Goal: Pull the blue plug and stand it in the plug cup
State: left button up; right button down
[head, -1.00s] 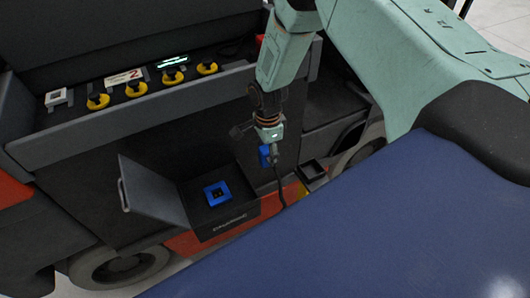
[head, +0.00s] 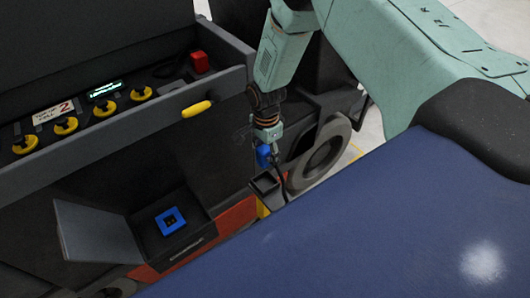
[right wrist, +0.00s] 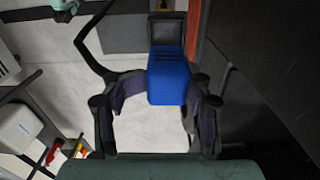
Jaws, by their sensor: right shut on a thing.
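My right gripper (head: 266,141) is shut on the blue plug (head: 263,155), which hangs below it with a black cable (head: 281,183) trailing down. In the right wrist view the fingers (right wrist: 166,98) grip the plug (right wrist: 168,76) from both sides. The plug cup (head: 265,184), a dark square open-topped box, lies just below the plug in the head view. It also shows beyond the plug in the right wrist view (right wrist: 154,30). The blue socket (head: 160,216) sits empty in the open charging box (head: 193,247). My left gripper is not in view.
The box's open lid (head: 95,235) stands out to the left. Above is a panel with several yellow knobs (head: 66,126), a red block (head: 199,62) and a yellow handle (head: 196,109). A wheel (head: 335,143) is right of the cup.

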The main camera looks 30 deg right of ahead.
aim_at(269, 166)
jog(key=shift+d, duration=0.35)
jog(key=shift+s+d+f, duration=0.1)
jog(key=shift+d, duration=0.2)
jog(key=shift+a, duration=0.35)
jog(key=shift+d+f, duration=0.2)
jog(key=shift+f, duration=0.55)
notch_tip(269, 166, down, 3)
jog(key=shift+a+r+b, duration=0.1)
jog(key=shift+a+b, duration=0.05)
jog(key=shift+b, duration=1.1)
notch_tip(269, 166, down, 2)
jog(key=shift+f+b, duration=0.15)
jog(key=shift+b, duration=0.6)
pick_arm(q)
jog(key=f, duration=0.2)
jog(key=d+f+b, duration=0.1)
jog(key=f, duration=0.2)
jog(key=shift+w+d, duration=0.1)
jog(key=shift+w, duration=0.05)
pick_arm(e)
jog(key=shift+f, duration=0.7)
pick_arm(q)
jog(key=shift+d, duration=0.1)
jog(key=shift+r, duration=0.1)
